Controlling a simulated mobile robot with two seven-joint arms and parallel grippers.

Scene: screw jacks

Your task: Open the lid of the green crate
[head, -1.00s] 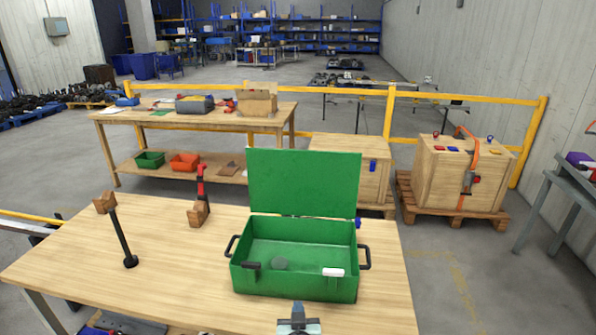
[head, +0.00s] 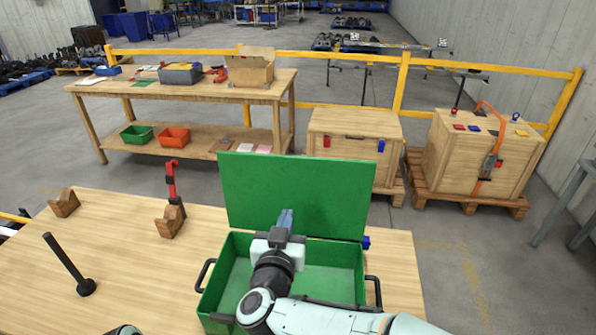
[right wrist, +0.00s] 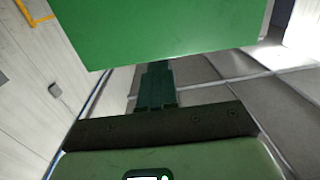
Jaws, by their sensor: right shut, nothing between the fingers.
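The green crate (head: 355,275) stands on the wooden table, with a black handle on each side. Its lid (head: 300,190) stands up, roughly upright, along the far edge, and the crate's top is open. My right gripper (head: 286,218) is shut and empty, over the crate and in front of the lid's inner face. My right arm hides much of the crate's inside. In the right wrist view the shut fingers (right wrist: 155,88) point towards the lid (right wrist: 165,30), close to its edge; I cannot tell whether they touch it. My left gripper is out of view.
On the table (head: 120,225) left of the crate are a black rod on a round foot (head: 70,265), a wooden block (head: 64,203), and a red and black tool (head: 171,185) by another block. Behind stand a workbench (head: 200,95) and two wooden boxes on pallets.

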